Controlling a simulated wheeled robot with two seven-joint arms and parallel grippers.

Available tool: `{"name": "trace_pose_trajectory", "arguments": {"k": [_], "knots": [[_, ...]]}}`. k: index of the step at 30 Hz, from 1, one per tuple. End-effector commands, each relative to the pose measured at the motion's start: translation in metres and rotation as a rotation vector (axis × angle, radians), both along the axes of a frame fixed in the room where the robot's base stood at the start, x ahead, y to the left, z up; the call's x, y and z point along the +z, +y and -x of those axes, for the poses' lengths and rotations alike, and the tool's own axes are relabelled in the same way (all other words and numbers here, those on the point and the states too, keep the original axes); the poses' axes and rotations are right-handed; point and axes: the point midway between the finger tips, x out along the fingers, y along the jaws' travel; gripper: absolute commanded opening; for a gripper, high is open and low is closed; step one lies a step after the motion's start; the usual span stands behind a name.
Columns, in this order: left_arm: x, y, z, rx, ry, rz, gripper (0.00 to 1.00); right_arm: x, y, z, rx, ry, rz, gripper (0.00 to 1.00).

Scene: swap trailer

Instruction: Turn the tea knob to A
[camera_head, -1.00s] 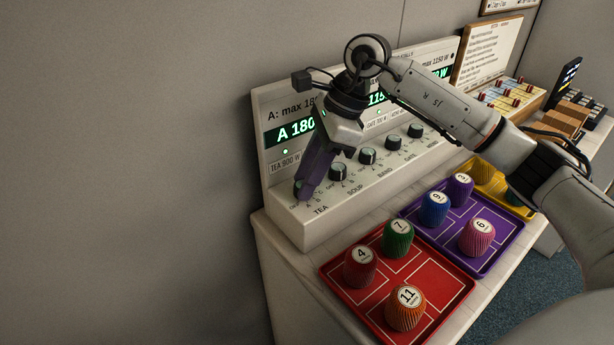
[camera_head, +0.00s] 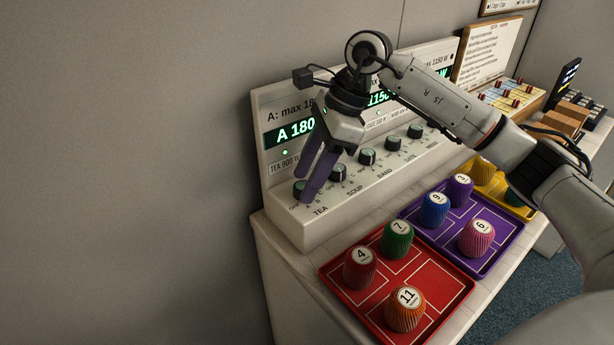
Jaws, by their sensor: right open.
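The tea knob (camera_head: 299,187) is the leftmost dark knob on the sloped front of a white control panel (camera_head: 307,226), above the label TEA. My right gripper (camera_head: 306,190) comes down over it with two purple fingers spread apart. One finger is at the right of the knob and the other is behind it, partly covering it. I cannot tell whether either finger touches it. The knob's pointer is too small to read. The display (camera_head: 295,132) reads A 180 in green, its right part hidden by the gripper. My left gripper is not in view.
Several other knobs, such as the soup knob (camera_head: 338,172), stand in a row to the right. Below are a red tray (camera_head: 343,299), a purple tray (camera_head: 487,260) and a yellow tray (camera_head: 518,208) with numbered coloured cups. Boxes stand farther right.

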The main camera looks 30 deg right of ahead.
Motion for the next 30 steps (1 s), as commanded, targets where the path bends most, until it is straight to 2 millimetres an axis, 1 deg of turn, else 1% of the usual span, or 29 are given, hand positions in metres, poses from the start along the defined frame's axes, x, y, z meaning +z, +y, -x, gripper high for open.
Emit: {"name": "trace_pose_trajectory", "arguments": {"k": [9, 12, 15, 21, 30], "knots": [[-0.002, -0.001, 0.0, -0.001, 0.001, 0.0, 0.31, 0.056, -0.022, 0.006, -0.003, -0.006, 0.0, 0.47], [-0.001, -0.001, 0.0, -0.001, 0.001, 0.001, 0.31, 0.071, -0.028, 0.009, -0.003, -0.005, -0.001, 0.47], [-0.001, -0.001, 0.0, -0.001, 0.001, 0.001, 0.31, 0.083, -0.032, 0.011, -0.002, -0.004, -0.001, 0.47], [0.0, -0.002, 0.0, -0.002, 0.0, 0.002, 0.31, 0.091, -0.036, 0.013, -0.001, -0.001, -0.001, 0.47], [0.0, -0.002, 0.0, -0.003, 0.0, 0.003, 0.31, 0.09, -0.036, 0.012, -0.001, -0.001, -0.001, 0.47]]}}
